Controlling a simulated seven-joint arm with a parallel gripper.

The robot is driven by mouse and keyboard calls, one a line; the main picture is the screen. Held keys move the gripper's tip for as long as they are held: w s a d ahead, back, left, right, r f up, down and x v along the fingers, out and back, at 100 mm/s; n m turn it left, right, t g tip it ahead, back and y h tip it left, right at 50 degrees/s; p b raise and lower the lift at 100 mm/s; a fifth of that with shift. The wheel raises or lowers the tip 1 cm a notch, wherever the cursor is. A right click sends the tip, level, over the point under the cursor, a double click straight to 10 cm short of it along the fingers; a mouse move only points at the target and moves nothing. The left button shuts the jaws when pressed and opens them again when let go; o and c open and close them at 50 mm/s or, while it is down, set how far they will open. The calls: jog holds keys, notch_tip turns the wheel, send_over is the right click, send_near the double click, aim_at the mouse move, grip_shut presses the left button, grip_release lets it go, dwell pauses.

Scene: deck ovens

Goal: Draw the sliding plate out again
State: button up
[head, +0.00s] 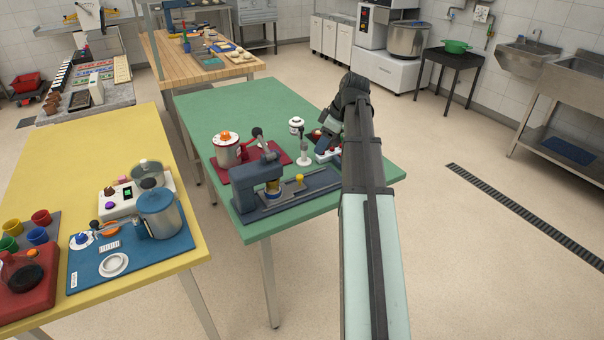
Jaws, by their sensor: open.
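A blue-grey press-like device (256,185) stands at the front edge of the green table (205,105). A long flat base with a slide (312,184) runs from it to the right. A small yellow knob (299,179) stands up on this slide, and a copper-coloured part (273,187) sits under the device's head. I cannot tell the sliding plate's exact outline. My gripper (322,142) is open above the table's right part, behind the slide and apart from the yellow knob. My arm comes in from the bottom and hides part of the table's right side; the fingertips are small and unclear.
A pot with an orange knob (227,150) stands on a red mat (276,153) behind the device. A white post-like item (303,150) stands near my gripper, beside a small white-and-red item (327,156). A yellow table (85,150) with several items is at left.

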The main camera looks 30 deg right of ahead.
aim_at(300, 176)
jog(key=shift+n, duration=0.4)
jog(key=x, duration=0.4)
jog(key=a+x, duration=0.1)
jog(key=x, duration=0.4)
jog(key=a+x, duration=0.1)
jog(key=x, duration=0.3)
jog(key=shift+s+a+f, duration=0.1)
jog(key=shift+s+a, duration=0.15)
jog(key=shift+a, duration=0.1)
jog(key=shift+c, duration=0.4)
grip_shut()
